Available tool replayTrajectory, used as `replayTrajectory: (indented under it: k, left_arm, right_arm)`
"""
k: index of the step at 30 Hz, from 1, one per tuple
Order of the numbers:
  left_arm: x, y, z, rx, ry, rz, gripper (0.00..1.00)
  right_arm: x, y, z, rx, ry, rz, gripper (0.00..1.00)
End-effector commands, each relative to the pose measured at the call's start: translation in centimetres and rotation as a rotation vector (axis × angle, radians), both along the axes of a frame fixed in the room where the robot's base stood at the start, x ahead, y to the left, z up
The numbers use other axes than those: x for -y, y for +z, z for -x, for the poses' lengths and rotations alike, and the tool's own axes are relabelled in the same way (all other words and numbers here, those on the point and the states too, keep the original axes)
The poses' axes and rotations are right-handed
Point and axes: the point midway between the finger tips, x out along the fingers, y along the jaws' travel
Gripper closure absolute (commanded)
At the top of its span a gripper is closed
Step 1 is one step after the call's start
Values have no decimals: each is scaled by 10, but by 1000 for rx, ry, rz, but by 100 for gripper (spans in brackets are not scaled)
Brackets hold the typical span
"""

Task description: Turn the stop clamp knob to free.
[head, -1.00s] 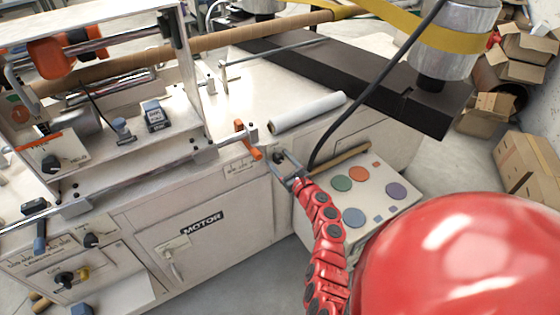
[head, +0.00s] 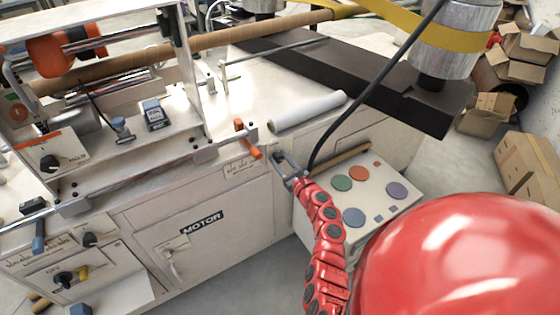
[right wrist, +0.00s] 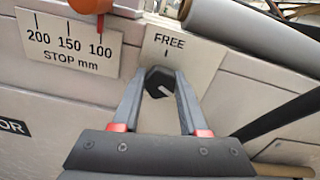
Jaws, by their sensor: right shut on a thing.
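The stop clamp knob (right wrist: 157,82) is black with a short white pointer line, in the middle of the right wrist view. The line slants and does not point straight up at the tick under the word FREE on the plate (right wrist: 178,62). My right gripper (right wrist: 158,88) is shut on the knob, one finger on each side. In the head view my right gripper (head: 282,161) is at the machine's front, just right of the orange lever (head: 247,138); the knob is hidden there by the fingers. My left gripper is not in view.
A STOP mm scale (right wrist: 68,44) is left of the knob. A white roll (head: 308,111) lies on the machine top above it. A panel with coloured buttons (head: 365,190) stands right of my forearm, and a dark cable hangs close by.

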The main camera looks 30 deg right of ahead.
Motion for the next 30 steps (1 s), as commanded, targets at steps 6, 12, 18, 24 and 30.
replayTrajectory:
  k: [6, 12, 18, 24, 30]
  left_arm:
    - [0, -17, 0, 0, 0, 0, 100]
    - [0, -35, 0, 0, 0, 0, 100]
    - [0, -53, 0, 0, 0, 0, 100]
    - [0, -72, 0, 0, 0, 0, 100]
    - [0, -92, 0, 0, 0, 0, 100]
  right_arm:
    - [-1, -5, 0, -4, 0, 148, 100]
    - [-1, -5, 0, -9, -1, 335, 100]
    - [-1, -7, 0, -16, -1, 525, 100]
    - [-1, -7, 0, -22, -1, 716, 100]
    - [-2, -7, 0, -26, 0, 907, 100]
